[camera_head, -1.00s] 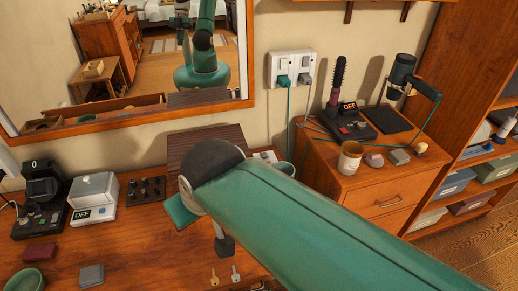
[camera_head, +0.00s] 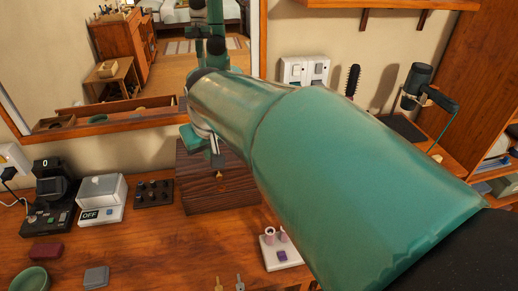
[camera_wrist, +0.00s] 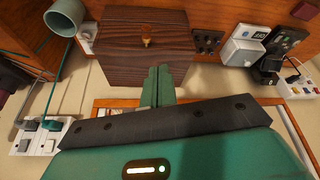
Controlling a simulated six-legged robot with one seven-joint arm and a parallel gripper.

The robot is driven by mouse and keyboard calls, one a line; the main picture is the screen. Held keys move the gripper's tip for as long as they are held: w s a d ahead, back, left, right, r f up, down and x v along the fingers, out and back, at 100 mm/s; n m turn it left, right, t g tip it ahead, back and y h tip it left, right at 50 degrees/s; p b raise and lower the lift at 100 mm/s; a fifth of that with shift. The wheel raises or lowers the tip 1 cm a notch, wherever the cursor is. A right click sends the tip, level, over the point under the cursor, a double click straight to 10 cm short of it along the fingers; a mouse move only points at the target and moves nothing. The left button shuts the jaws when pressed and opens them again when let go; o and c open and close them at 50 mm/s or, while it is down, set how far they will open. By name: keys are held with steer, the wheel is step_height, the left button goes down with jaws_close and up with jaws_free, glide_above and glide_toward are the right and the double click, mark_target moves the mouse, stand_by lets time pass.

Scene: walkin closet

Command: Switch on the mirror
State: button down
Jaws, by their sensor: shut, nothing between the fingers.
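The mirror (camera_head: 112,125) hangs on the wall at the upper left of the head view, in a wooden frame. Its glass reflects the room and my arm. No switch on it can be made out, and my arm covers its lower right corner. In the wrist view a strip of its frame (camera_wrist: 286,116) shows beside my gripper's body, which hides most of the mirror. My gripper (camera_wrist: 159,76) is shut and empty, its green fingers near the dark wooden box (camera_wrist: 140,50).
The dark wooden box (camera_head: 210,190) stands on the desk below the mirror. A wall socket (camera_head: 304,71) is right of the mirror. The front desk is partly clear.

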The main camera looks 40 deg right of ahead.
steer(key=w+d+f, duration=0.2)
steer(key=d, duration=0.3)
steer(key=w+d+f+m+g, duration=0.1)
steer(key=w+d+f, duration=0.1)
steer(key=d, duration=0.4)
steer(key=w+d+f+m, duration=0.1)
steer(key=w+d+f, duration=0.1)
steer(key=w+d, duration=0.2)
steer(key=shift+w+d+f, duration=0.1)
steer(key=shift+d, duration=0.75)
steer(key=d+f+m, duration=0.1)
steer(key=d+f, duration=0.4)
steer(key=d, duration=0.3)
steer(key=d+f+g, duration=0.1)
steer(key=d+f, duration=0.4)
steer(key=d, duration=0.3)
steer(key=shift+w+m, duration=0.25)
steer(key=shift+m, duration=0.15)
steer(key=shift+f, duration=0.15)
steer(key=x, duration=1.2)
steer(key=shift+s+a+f, duration=0.15)
steer(key=shift+s, duration=0.2)
steer(key=shift+s+f, duration=0.1)
steer(key=shift+f, duration=0.65)
